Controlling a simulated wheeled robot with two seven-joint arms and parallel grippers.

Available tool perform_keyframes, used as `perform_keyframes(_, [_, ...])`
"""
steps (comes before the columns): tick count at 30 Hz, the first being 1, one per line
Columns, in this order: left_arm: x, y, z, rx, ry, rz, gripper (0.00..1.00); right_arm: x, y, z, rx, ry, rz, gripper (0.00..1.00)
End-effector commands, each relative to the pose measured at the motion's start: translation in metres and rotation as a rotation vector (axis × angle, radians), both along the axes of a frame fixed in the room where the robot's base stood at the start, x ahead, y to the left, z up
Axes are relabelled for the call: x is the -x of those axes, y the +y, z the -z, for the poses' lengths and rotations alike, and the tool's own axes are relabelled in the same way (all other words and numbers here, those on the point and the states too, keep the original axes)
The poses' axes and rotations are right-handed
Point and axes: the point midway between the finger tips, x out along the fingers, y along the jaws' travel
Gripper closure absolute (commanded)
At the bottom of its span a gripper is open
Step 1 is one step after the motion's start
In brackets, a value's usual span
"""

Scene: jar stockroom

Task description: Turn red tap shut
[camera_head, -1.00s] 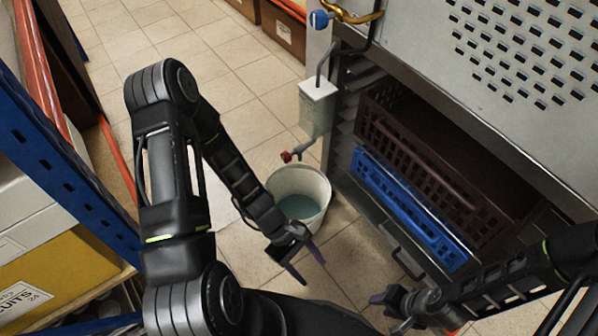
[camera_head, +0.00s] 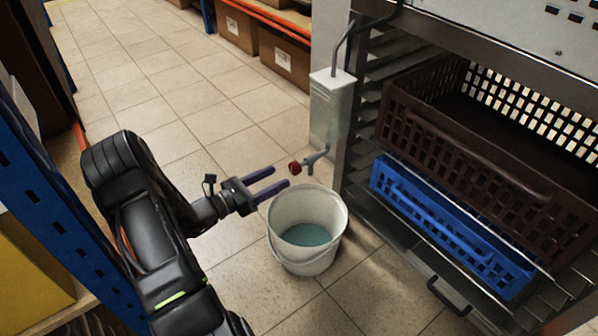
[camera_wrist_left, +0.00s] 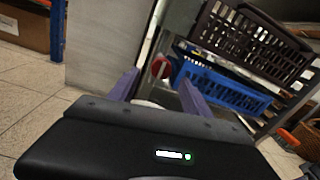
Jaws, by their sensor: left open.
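The red tap (camera_head: 296,167) sits on a grey spout that comes out of a pale metal box (camera_head: 332,105) on the rack's side. In the left wrist view the red tap (camera_wrist_left: 160,68) shows between my finger tips, a little beyond them. My left gripper (camera_head: 281,178) is open and empty, its two purple fingers pointing right toward the tap and ending just short of it. A white bucket (camera_head: 287,262) with bluish water stands on the floor below the tap. My right gripper is out of view.
A rack on the right holds a brown crate (camera_head: 480,158) and a blue crate (camera_head: 444,228). Blue shelving (camera_head: 48,190) stands close on the left. Cardboard boxes (camera_head: 283,57) sit at the back. The tiled floor between is clear.

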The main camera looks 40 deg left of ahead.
Motion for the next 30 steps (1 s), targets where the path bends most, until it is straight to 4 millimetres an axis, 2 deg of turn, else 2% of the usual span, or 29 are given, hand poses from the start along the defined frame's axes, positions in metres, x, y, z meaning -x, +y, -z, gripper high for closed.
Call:
perform_keyframes(8, [-0.009, -0.005, 0.002, -0.001, 0.001, 0.004, 0.43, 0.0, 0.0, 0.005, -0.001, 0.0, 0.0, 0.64])
perform_keyframes(21, [-0.067, -0.025, 0.003, -0.002, 0.002, 0.005, 0.43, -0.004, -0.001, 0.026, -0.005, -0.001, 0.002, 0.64])
perform_keyframes(30, [-0.074, -0.027, 0.001, -0.001, 0.002, 0.003, 0.43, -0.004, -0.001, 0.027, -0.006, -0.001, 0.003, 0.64])
